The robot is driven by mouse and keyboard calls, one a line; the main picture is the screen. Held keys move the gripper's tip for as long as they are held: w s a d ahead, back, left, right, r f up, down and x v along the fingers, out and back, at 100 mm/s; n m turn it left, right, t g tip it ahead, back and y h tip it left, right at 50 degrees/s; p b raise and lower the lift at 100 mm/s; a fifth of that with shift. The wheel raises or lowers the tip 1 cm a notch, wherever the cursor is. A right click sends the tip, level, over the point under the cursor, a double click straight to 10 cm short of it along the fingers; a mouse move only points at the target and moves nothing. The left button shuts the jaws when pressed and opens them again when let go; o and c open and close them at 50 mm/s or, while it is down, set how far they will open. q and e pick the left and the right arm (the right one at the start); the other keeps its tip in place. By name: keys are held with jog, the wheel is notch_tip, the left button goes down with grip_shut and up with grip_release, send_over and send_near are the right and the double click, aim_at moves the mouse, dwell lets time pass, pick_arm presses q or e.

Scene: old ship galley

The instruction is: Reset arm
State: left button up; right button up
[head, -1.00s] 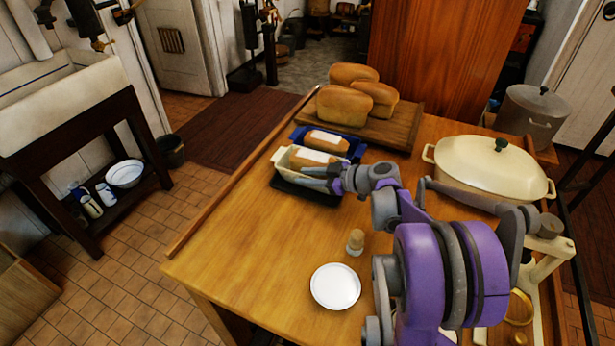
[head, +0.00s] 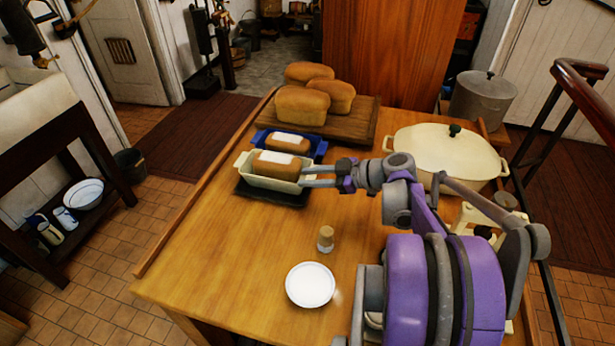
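My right gripper (head: 312,176) reaches in from the right over the wooden table. Its two fingers point left, look spread apart and have nothing visible between them. The fingertips are at the right end of a cream loaf pan (head: 246,172); I cannot tell whether they touch it. The cream pan holds a brown loaf (head: 277,170) with a white label and sits on a dark tray (head: 272,196). My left gripper is not in view.
Behind stand a blue loaf pan (head: 318,149) and a board (head: 352,138) with three loaves. A cream lidded pot (head: 440,156) is at the right. A shaker (head: 326,239) and white plate (head: 310,285) stand nearer. The table's (head: 215,265) left front is clear.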

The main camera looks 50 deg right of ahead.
dwell(0.3)
